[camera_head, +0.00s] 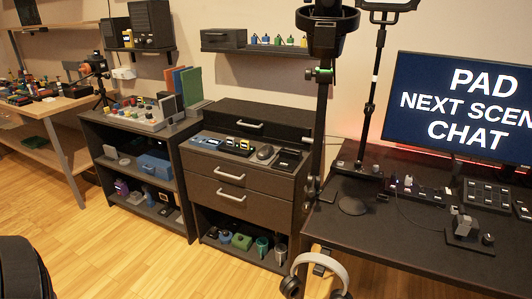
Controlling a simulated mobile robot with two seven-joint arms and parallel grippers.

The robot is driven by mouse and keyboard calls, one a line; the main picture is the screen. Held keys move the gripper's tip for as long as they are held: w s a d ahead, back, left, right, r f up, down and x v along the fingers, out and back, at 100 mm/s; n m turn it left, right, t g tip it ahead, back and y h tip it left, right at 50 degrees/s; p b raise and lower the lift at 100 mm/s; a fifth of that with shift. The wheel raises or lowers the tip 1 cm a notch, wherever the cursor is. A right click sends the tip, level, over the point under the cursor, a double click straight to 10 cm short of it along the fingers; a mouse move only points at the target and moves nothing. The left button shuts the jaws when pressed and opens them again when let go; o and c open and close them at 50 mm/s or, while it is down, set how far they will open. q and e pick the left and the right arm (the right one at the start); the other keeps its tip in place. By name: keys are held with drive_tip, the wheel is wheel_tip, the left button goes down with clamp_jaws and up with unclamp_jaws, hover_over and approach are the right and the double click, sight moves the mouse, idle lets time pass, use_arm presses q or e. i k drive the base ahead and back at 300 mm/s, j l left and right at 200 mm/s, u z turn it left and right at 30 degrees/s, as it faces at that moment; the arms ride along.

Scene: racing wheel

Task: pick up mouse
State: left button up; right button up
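A dark, rounded object that looks like a computer mouse (265,153) lies on top of the drawer cabinet (243,178), near its right side. A flat dark box lies just right of it, and a row of small items lies to its left. Another small dark rounded object (488,239) sits on the desk at the right; it is too small to tell whether it is a mouse. Neither of my grippers is in view.
A black desk (400,225) with a monitor (460,105) and a tall stand (322,110) is at the right. Headphones (325,268) hang at its front edge. A shelf unit (125,140) stands left of the cabinet.

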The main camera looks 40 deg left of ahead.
sight(265, 151)
drive_tip(key=i+j+u, duration=0.1)
drive_tip(key=j, duration=0.4)
drive_tip(key=i+j+u, duration=0.1)
drive_tip(key=i+j, duration=0.2)
drive_tip(key=j, duration=0.15)
drive_tip(key=i+j+u, duration=0.15)
drive_tip(key=j, duration=0.3)
drive_tip(key=i+j+u, duration=0.1)
drive_tip(key=i+j, duration=0.2)
drive_tip(key=j, duration=0.15)
drive_tip(key=i+j+u, duration=0.1)
drive_tip(key=i+j, duration=0.15)
drive_tip(key=j, duration=0.15)
